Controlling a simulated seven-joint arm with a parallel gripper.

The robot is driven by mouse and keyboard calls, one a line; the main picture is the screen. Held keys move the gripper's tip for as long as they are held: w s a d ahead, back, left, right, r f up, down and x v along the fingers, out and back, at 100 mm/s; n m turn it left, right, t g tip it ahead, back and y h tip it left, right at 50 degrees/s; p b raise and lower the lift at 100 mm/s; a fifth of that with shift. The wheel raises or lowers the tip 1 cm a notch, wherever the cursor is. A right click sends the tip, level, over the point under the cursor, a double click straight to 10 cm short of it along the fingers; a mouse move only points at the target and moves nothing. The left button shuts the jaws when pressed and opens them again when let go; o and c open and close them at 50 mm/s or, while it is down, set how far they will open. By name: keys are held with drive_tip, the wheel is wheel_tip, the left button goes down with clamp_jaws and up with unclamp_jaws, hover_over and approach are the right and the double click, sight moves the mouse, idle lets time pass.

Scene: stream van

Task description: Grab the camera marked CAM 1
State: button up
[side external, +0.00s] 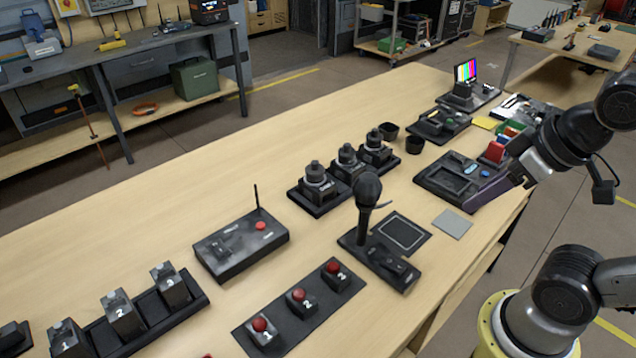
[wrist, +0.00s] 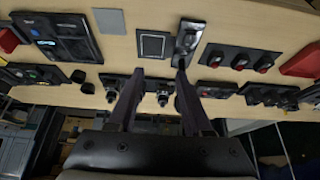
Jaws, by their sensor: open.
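Three dark, domed devices that look like small cameras stand upright in a row on black bases mid-table in the side view: a left one (side external: 315,178), a middle one (side external: 346,158) and a right one (side external: 376,142). Their markings are too small to read, so I cannot tell which is CAM 1. In the wrist view one such device (wrist: 163,98) shows between my fingers, and another (wrist: 112,95) shows left of my left finger. My gripper (side external: 482,200) is open and empty, off to the right of the row; its fingers (wrist: 160,68) spread apart in the wrist view.
A microphone on a black stand (side external: 368,188) rises in front of the row. A switch panel (side external: 466,180) lies beneath my gripper. Two black cups (side external: 388,132) (side external: 415,144) sit behind. Numbered red buttons (side external: 300,300) and a box with an antenna (side external: 240,245) lie left. The table's back left is clear.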

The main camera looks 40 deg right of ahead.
drive_tip(key=shift+o, duration=0.3)
drive_tip(key=o, duration=0.7)
drive_tip(key=shift+o, duration=0.2)
